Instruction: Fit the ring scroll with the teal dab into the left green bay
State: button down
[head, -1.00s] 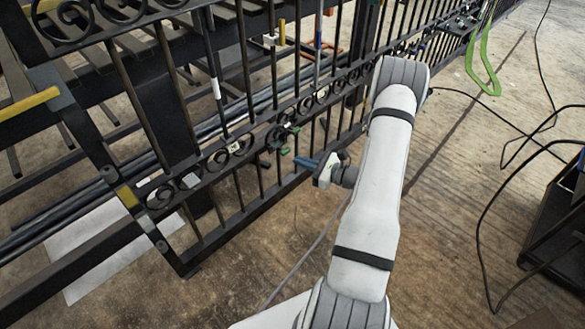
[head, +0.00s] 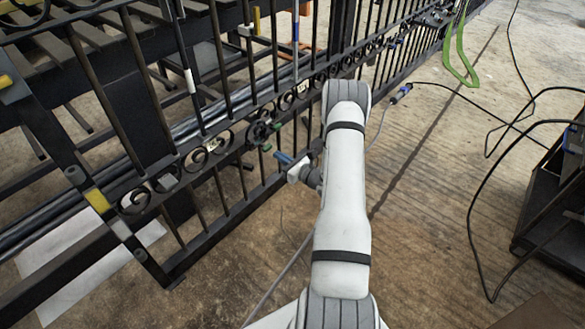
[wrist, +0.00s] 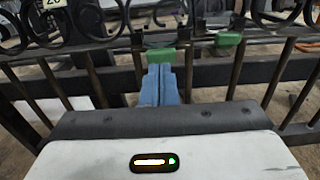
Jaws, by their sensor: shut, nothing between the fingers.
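My gripper (head: 280,157) has blue fingers, pressed together and empty. It is in front of the dark iron gate's scroll band (head: 213,145). In the wrist view the shut fingers (wrist: 158,84) point at a green block (wrist: 161,56) on the gate and overlap its lower edge; I cannot tell whether they touch it. A second green block (wrist: 228,40) sits to the right. Dark pieces stand around both blocks. Several dark ring scrolls line the gate, one of them at the upper right of the wrist view (wrist: 275,15). I cannot make out a teal dab on any scroll.
Upright gate bars (wrist: 268,88) stand on both sides of my fingers. A black cart (head: 555,190) stands at the right. Black cables (head: 480,185) and a connector (head: 401,93) lie on the floor. The floor between gate and cart is mostly clear.

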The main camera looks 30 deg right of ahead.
aim_at(269, 149)
jog(key=shift+x, duration=1.35)
jog(key=shift+w+b, duration=0.1)
jog(key=shift+b, duration=0.2)
jog(key=shift+b+x, duration=0.3)
jog(key=shift+x, duration=1.15)
